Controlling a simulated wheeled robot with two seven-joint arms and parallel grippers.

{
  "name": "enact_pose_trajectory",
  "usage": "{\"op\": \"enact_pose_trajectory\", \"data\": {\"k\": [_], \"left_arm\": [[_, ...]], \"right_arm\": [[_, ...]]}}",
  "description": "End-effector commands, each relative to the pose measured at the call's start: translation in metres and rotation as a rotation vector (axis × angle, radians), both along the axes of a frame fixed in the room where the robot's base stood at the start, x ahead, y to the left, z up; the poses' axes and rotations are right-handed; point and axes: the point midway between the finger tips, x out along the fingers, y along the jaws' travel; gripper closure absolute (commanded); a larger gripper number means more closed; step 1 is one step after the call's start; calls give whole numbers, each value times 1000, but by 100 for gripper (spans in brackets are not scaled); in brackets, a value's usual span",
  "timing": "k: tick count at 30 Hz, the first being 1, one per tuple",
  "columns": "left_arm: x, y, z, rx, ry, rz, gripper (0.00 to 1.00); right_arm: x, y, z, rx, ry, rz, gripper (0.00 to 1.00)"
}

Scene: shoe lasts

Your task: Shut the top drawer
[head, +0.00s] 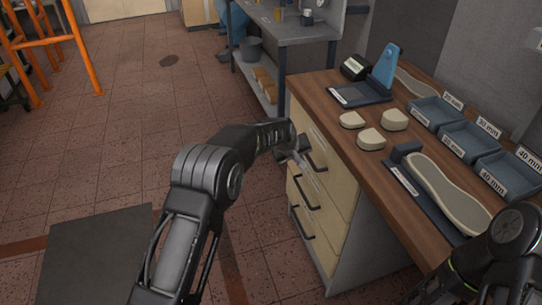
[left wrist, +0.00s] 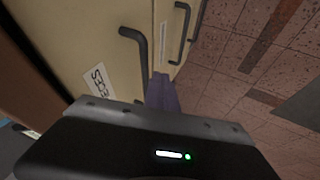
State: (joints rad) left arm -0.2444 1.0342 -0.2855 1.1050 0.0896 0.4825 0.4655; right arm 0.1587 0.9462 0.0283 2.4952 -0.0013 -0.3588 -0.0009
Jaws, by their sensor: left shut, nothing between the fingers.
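The top drawer (head: 318,130) is a pale cream front with a label and a dark bar handle, in the cabinet under the wooden worktop. I cannot tell how far it stands out. My left gripper (head: 304,158) is shut and empty, at this drawer's front, and partly covers it. In the left wrist view the drawer front (left wrist: 85,45) fills the left, with its dark handle (left wrist: 138,48) just beyond the shut fingers (left wrist: 162,92). Whether the fingertips touch the front is unclear. Only part of my right arm shows at lower right; its gripper is out of view.
Lower drawers (head: 313,215) with dark handles sit below. The worktop (head: 335,95) holds blue-grey bins (head: 467,141), pale shoe-last pieces (head: 371,139) and a sole on a dark tray. A grey bench (head: 290,33) stands behind. The tiled floor to the left is largely clear.

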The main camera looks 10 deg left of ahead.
Motion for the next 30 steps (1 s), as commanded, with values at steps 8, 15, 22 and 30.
{"op": "enact_pose_trajectory", "data": {"k": [8,15,22,30], "left_arm": [[-27,17,45,2,-1,0,100],[-49,24,78,2,1,0,100],[-55,27,85,4,3,1,100],[-54,27,85,4,3,1,100]], "right_arm": [[0,0,-5,0,0,1,64],[0,0,-6,0,0,1,64],[0,0,-7,0,0,1,64],[0,0,-7,0,0,1,64]]}}
